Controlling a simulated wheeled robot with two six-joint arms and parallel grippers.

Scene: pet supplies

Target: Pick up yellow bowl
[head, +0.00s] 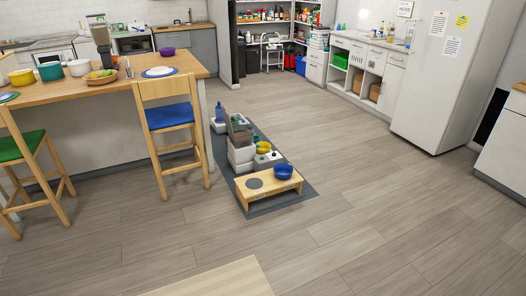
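A small yellow bowl (263,147) sits among the pet things on the floor mat, behind a low wooden feeder stand (262,190) that holds a blue bowl (283,172). Another yellow bowl (21,78) stands on the wooden counter at the left, beside a teal pot. Neither of my grippers is in view, so nothing shows of what they hold.
A dark grey mat (298,197) lies under the pet things, with white bins (241,156) at its left. A blue-seated chair (170,116) and the counter (140,76) stand left of it. The floor in front and to the right is clear.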

